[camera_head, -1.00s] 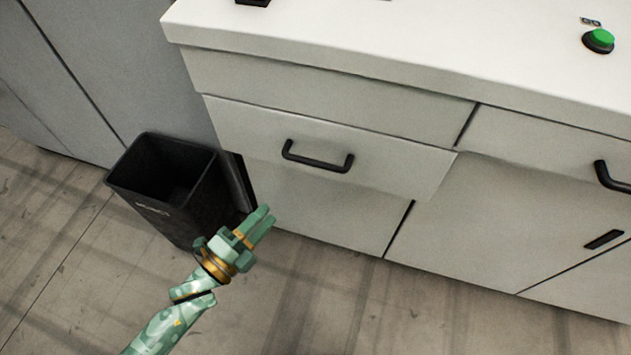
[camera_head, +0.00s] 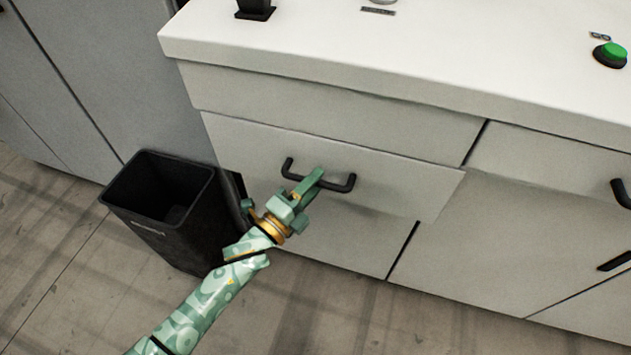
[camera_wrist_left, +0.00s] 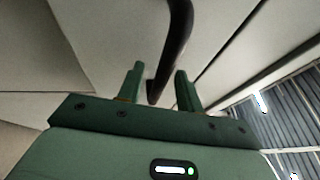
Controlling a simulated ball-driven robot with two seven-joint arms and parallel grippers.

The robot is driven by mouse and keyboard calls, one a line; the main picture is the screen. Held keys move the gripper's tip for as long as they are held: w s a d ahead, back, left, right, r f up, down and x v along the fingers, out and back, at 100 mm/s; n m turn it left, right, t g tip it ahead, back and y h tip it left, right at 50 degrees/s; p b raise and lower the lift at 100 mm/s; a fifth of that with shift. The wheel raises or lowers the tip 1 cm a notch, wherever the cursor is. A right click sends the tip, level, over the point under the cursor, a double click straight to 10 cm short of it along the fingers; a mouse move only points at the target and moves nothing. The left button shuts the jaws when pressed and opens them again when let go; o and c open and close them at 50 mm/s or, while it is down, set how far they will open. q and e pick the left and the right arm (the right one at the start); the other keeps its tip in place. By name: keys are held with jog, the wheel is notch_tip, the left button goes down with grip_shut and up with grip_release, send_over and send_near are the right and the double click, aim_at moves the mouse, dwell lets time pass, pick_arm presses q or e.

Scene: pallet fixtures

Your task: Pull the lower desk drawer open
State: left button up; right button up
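The lower desk drawer (camera_head: 400,185) has a pale grey front that stands out a little from the desk, with a shadow below it. Its black bar handle (camera_head: 340,184) is in the middle of the head view and also shows in the left wrist view (camera_wrist_left: 176,42). My left gripper (camera_head: 309,184) is at the handle, its fingers covering part of the bar. In the left wrist view the left gripper (camera_wrist_left: 160,87) is open, with the handle between its two fingers and gaps beside it. My right gripper is in neither view.
A black bin (camera_head: 165,205) stands on the floor left of the drawer, close to my left arm. The white desktop (camera_head: 400,50) holds a green button (camera_head: 610,54) at right and a black object (camera_head: 255,10) at left. Floor before the drawer is clear.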

pick_arm(q)
jog(key=shift+w+d+r, duration=0.1)
jog(key=shift+w+d, duration=0.2)
jog(key=shift+w, duration=0.05)
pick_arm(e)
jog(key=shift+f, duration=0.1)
pick_arm(q)
grip_shut()
jog(key=shift+s, duration=0.1)
